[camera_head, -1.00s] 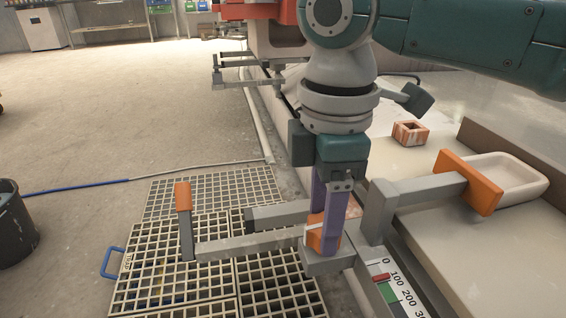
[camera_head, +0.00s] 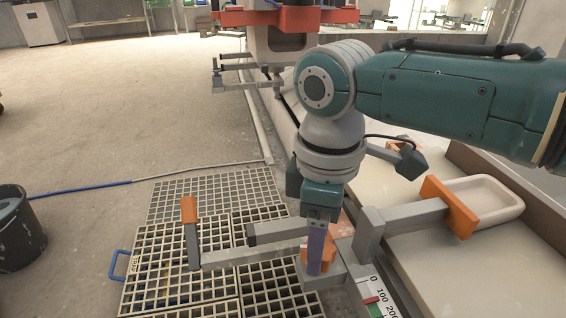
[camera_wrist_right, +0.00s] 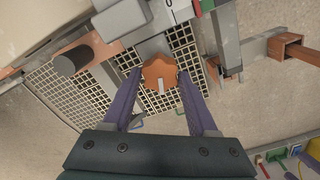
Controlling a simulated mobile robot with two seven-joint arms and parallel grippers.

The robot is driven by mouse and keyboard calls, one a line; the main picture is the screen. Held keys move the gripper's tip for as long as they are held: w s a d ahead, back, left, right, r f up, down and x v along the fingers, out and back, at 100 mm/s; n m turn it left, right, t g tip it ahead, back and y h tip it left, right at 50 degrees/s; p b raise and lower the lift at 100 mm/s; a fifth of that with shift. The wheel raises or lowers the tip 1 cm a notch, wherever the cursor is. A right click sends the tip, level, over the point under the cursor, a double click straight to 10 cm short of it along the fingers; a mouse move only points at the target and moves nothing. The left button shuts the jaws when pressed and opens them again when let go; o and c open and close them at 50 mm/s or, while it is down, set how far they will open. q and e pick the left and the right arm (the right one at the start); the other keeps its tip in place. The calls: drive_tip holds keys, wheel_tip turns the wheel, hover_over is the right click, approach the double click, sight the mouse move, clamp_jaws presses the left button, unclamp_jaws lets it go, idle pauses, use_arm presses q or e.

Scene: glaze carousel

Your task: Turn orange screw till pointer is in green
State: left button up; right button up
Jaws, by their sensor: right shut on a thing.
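The orange screw (camera_head: 329,254) is a lobed knob on a grey block; in the wrist view its lobed top (camera_wrist_right: 158,73) carries a pale mark. My right gripper (camera_wrist_right: 160,77) points down at it, its purple fingers on opposite sides of the knob, shut on it. In the head view, one finger of the right gripper (camera_head: 318,252) hides part of the knob. The red pointer (camera_head: 372,300) lies on the scale (camera_head: 378,288), close to the 100 side, at the upper edge of the green band (camera_head: 375,311). I cannot tell whether it overlaps green. My left gripper is out of view.
Grey bars with orange ends, one an upright post (camera_head: 189,209) and one an orange plate (camera_head: 449,206), flank the screw. Floor grates (camera_head: 165,260) lie left. A pale basin (camera_head: 488,199) is right. A dark bucket (camera_head: 18,230) stands at the far left.

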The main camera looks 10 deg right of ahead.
drive_tip(key=m+p, duration=0.2)
drive_tip(key=shift+r+m, duration=0.1)
drive_tip(key=shift+m, duration=1)
drive_tip(key=shift+p, duration=0.3)
drive_tip(key=o, duration=1.4)
wheel_tip(320, 180, up, 10)
drive_tip(key=p, duration=0.6)
